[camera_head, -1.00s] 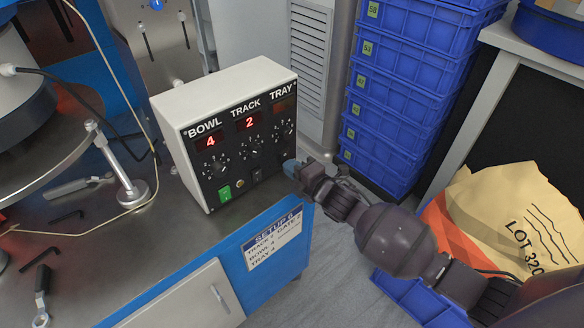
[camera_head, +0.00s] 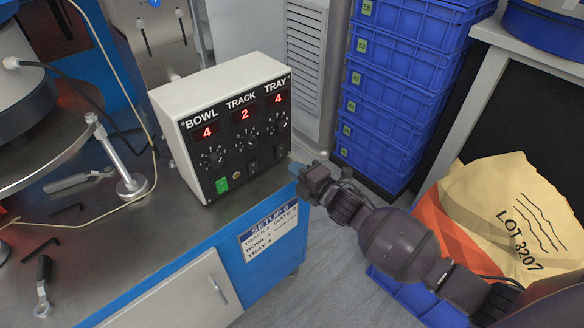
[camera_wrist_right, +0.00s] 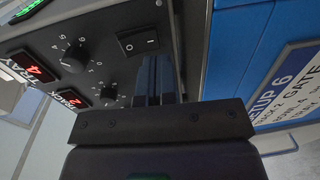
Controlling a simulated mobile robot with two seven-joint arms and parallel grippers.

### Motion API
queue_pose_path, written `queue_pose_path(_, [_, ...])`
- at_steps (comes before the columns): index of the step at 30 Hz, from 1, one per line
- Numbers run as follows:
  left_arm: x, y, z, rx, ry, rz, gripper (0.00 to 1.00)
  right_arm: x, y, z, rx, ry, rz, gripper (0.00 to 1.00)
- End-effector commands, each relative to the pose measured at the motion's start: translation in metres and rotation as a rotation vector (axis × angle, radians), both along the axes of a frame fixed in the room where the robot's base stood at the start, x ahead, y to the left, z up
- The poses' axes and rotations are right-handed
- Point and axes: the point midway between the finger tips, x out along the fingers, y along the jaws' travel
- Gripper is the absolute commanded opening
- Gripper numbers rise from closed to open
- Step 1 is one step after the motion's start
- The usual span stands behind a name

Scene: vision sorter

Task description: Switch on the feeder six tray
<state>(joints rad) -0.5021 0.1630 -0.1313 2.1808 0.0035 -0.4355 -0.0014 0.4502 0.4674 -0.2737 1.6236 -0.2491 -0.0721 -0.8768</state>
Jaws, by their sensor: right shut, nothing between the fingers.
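The control box (camera_head: 233,122) stands on the bench, with columns marked BOWL, TRACK and TRAY. The tray display (camera_head: 278,98) is lit and reads 4, as it does in the right wrist view (camera_wrist_right: 34,73). The tray knob (camera_head: 271,128) sits below it. The tray rocker switch (camera_head: 279,152) is black; it shows large in the right wrist view (camera_wrist_right: 139,41), marked O and I. My right gripper (camera_head: 296,169) is shut and empty, with its fingertips (camera_wrist_right: 153,68) close by the switch; I cannot tell whether they touch. My left gripper is out of view.
The bowl display (camera_head: 207,131) reads 4 and the track display (camera_head: 243,114) reads 2. The green bowl switch (camera_head: 222,185) glows. A SETUP 6 card (camera_head: 268,233) is on the bench front. Stacked blue crates (camera_head: 396,85) and a paper sack (camera_head: 505,210) stand to the right.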

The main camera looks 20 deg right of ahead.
Motion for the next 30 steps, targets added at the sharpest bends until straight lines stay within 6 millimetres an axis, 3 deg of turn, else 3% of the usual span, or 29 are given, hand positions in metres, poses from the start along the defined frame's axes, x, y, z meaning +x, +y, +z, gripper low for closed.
queue_pose_path(15, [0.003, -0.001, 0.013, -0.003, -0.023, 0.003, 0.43, -0.079, -0.029, -0.009, 0.000, -0.001, 0.000, 0.00])
queue_pose_path(21, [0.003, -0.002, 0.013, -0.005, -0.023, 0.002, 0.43, -0.091, -0.034, -0.012, 0.001, 0.000, -0.001, 0.00])
queue_pose_path(30, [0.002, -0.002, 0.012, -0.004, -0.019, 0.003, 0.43, -0.093, -0.034, -0.013, 0.001, 0.000, 0.000, 0.00])
